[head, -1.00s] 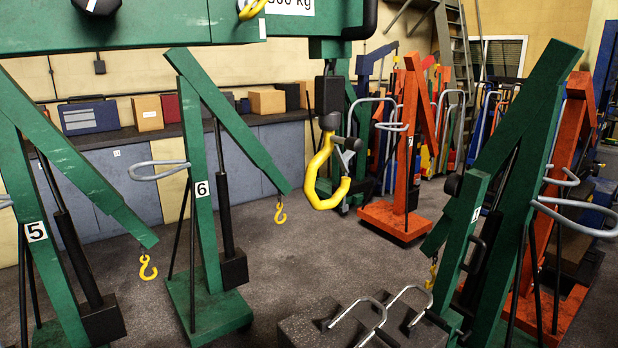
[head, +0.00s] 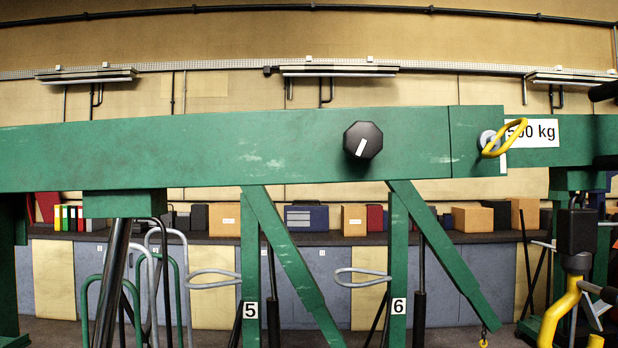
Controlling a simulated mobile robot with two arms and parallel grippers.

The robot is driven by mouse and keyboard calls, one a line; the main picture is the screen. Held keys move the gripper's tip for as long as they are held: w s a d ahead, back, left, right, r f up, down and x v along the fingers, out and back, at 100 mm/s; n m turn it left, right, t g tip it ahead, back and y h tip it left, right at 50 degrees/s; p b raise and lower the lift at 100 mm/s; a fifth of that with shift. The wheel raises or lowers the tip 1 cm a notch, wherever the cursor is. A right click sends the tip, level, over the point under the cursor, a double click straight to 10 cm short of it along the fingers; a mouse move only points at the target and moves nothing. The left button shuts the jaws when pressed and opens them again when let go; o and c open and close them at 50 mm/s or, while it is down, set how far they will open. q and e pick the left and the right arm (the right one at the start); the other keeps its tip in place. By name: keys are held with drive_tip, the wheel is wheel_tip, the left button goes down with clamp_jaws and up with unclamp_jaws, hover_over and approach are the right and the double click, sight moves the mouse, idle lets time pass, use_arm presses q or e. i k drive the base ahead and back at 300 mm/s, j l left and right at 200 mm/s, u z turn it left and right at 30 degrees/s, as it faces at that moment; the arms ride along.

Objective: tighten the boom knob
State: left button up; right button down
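The boom knob (head: 363,140) is a black, many-sided knob on the near side face of the green boom (head: 230,150). It sits a little right of the middle in the head view. A short white mark on its face slants slightly, its lower end toward the lower left. Nothing covers the knob or touches it. I cannot tell how tight it is.
A yellow-handled pin (head: 504,139) is by the "500 kg" label (head: 531,133). A black block with a yellow hook (head: 560,315) hangs at the right. Smaller green cranes numbered 5 (head: 250,290) and 6 (head: 398,285) stand behind, before a bench (head: 300,240) with boxes.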

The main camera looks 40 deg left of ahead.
sight(362, 140)
drive_tip(key=u, duration=0.4)
drive_tip(key=l+u, duration=0.35)
drive_tip(key=i+l+u, duration=0.1)
drive_tip(key=u, duration=0.25)
drive_tip(key=l+u, duration=0.3)
